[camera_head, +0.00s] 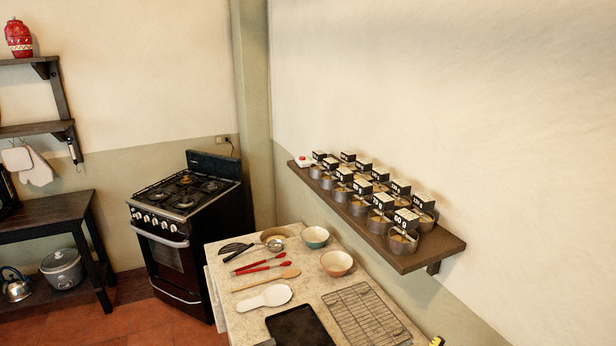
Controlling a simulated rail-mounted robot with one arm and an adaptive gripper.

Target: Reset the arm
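My gripper does not show in the head camera view, so its state and what it holds are hidden. A small dark and yellow piece (437,341) shows at the bottom edge, right of the counter; I cannot tell what it is. The wall shelf (437,250) on the right carries two rows of round metal tins (402,242) with black-and-white weight labels. A small white and red item (304,161) sits at the shelf's far end.
A stove (186,235) stands behind. Space above the counter is clear.

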